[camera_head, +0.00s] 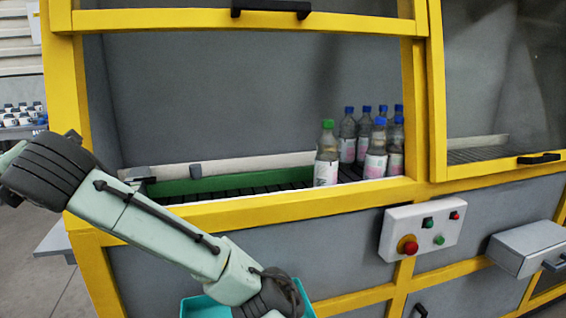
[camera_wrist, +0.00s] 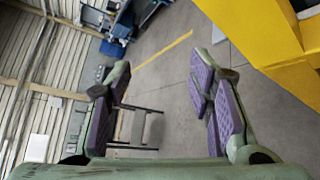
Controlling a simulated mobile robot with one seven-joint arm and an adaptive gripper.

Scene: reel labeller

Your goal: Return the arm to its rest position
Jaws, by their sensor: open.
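My gripper (camera_wrist: 160,105) shows in the wrist view with its two purple-padded fingers spread apart. Nothing is between the fingers; the grey floor and a small metal stand show beyond them. In the head view my pale green arm reaches from the left edge down to the bottom middle, in front of the yellow-framed machine (camera_head: 300,206). The gripper itself is not visible in the head view, as the arm runs out of the picture at the bottom.
Inside the machine's opening, a green-capped bottle (camera_head: 327,160) and several blue-capped bottles (camera_head: 375,160) stand upright on a conveyor. A control box (camera_head: 421,230) with buttons and a grey drawer (camera_head: 528,247) jut from the front. A teal bin (camera_head: 196,306) is partly hidden by my arm.

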